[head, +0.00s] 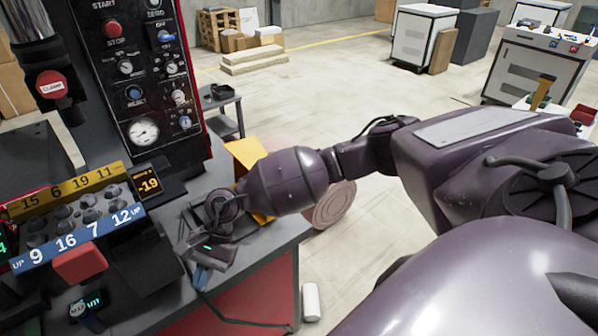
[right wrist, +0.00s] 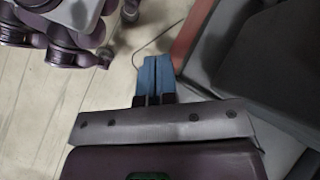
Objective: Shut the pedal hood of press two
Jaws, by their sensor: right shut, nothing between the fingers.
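My right gripper (head: 202,280) reaches down beside the front edge of the dark workbench. Its blue fingertips, close together with nothing between them, also show in the right wrist view (right wrist: 153,77). A yellow-orange piece (head: 246,152) shows behind my right forearm, beside the machine. It may be the pedal hood, but my arm covers much of it, so I cannot tell whether it is open or shut. No pedal can be made out. A black and red machine panel (head: 145,70) with dials and a gauge stands at the left. My left gripper is not in view.
The dark workbench (head: 272,240) carries a control box (head: 85,215) with knobs and a red block (head: 80,264). A round brownish thing (head: 335,204) is behind my forearm. A white cylinder (head: 311,302) is on the floor. Open floor lies beyond, with white cabinets (head: 422,36) farther back.

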